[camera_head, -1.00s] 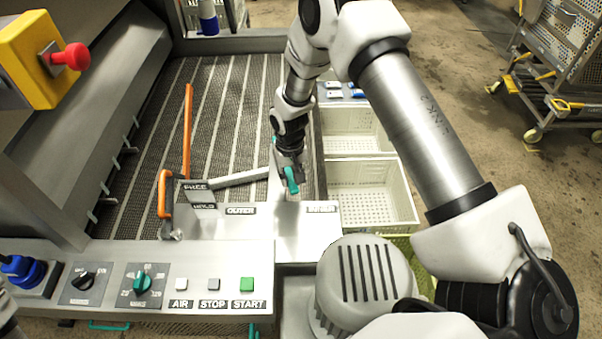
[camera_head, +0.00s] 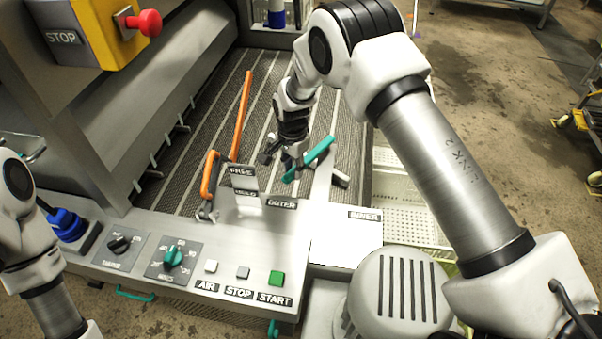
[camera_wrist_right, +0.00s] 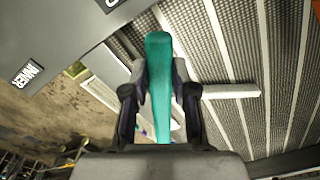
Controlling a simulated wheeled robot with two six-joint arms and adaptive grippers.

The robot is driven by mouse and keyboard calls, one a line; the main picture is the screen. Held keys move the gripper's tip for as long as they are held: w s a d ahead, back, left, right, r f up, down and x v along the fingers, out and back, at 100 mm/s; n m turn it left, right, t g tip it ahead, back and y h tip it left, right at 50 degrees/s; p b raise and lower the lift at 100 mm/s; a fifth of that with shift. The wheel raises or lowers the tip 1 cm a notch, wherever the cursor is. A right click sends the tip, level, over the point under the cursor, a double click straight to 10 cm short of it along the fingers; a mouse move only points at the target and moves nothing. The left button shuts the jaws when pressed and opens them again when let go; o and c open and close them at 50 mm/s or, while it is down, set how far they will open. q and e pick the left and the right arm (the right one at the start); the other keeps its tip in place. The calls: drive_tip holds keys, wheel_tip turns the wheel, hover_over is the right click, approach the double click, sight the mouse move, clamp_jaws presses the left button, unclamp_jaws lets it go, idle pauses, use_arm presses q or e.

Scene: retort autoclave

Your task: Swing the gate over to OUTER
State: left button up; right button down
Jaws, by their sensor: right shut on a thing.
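The gate's teal handle (camera_head: 318,152) lies at a slant above the mesh belt, beyond the panel. In the right wrist view the teal handle (camera_wrist_right: 160,80) runs between my fingers. My right gripper (camera_head: 290,165) is shut on it. The OUTER label (camera_head: 282,203) is on the panel to the left of the INNER label (camera_head: 364,215). The handle lies between them sideways, nearer OUTER. A grey bar (camera_wrist_right: 230,91) shows to the right of the handle in the wrist view; my gripper hides how they join. My left gripper is out of view.
An orange lever (camera_head: 240,115) and the FREE plate (camera_head: 242,172) stand left of my right gripper. A red stop knob (camera_head: 148,23) is at upper left. Dials and buttons, including green START (camera_head: 277,278), line the front panel. Pale crates (camera_head: 400,185) stand at right.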

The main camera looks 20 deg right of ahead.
drive_tip(key=shift+w+a+f+m, duration=0.1)
drive_tip(key=shift+w+m, duration=0.05)
drive_tip(key=shift+m, duration=0.15)
drive_tip(key=c, duration=0.9)
unclamp_jaws()
drive_tip(key=shift+w, duration=0.1)
drive_tip(key=shift+w+f, duration=0.1)
drive_tip(key=shift+w, duration=0.05)
wheel_tip(320, 180, up, 12)
